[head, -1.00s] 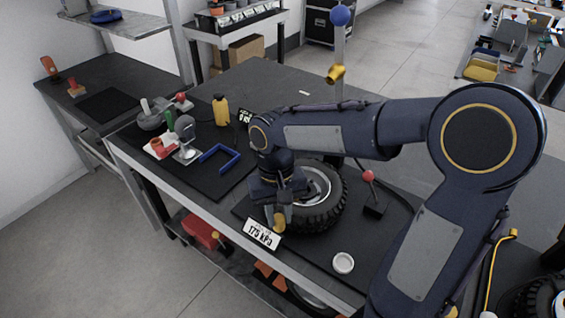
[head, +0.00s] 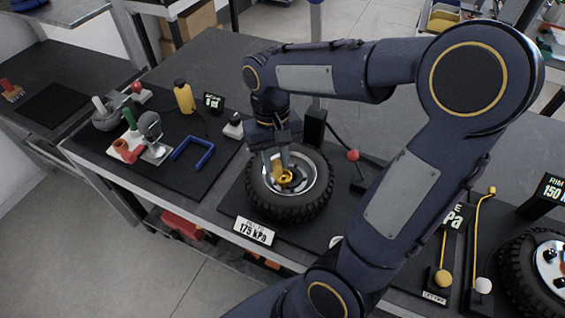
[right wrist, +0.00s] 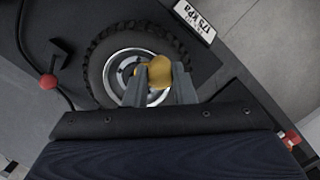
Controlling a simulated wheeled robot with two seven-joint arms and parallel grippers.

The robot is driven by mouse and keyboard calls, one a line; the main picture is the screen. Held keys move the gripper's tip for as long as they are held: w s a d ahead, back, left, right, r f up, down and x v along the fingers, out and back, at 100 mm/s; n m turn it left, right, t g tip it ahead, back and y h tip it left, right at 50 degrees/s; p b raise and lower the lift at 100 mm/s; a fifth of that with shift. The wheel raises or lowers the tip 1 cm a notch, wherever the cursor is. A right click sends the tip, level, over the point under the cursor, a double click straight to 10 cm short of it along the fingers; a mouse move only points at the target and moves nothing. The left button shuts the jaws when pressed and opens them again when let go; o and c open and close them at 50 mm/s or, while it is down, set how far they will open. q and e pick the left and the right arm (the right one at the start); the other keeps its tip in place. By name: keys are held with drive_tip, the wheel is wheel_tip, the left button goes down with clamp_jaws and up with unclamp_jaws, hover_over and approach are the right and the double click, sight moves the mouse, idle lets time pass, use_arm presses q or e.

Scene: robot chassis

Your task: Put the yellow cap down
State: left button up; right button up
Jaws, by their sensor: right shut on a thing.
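The yellow cap (right wrist: 159,69) is between the fingertips of my right gripper (right wrist: 158,80) in the right wrist view. In the head view my right gripper (head: 277,165) points down over the wheel, shut on the cap. A golden yellow part (head: 285,177) shows at the wheel's hub just by the fingertips. The wheel has a black tire (head: 262,203) and a silver rim (head: 318,180), and lies flat on the bench mat. Whether the cap touches the rim cannot be told. My left gripper is not in view.
A sign reading 175 kPa (head: 254,231) stands in front of the wheel. A red-knobbed lever (head: 353,155) is to its right. A blue U-shaped bracket (head: 193,154) and a yellow bottle (head: 184,97) are to the left. A second wheel (head: 519,262) is at far right.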

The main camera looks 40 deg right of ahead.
drive_tip(key=w+d+f, duration=0.2)
drive_tip(key=f, duration=0.1)
drive_tip(key=w+d+f, duration=0.1)
drive_tip(key=d+f, duration=0.1)
drive_tip(key=shift+f, duration=0.2)
drive_tip(key=f, duration=0.3)
drive_tip(key=shift+w+d+f, duration=0.1)
drive_tip(key=shift+w+d, duration=0.05)
drive_tip(key=shift+d, duration=0.2)
drive_tip(key=shift+f, duration=0.35)
drive_tip(key=shift+f, duration=0.1)
drive_tip(key=shift+f, duration=0.15)
drive_tip(key=o, duration=1)
drive_tip(key=shift+c, duration=0.2)
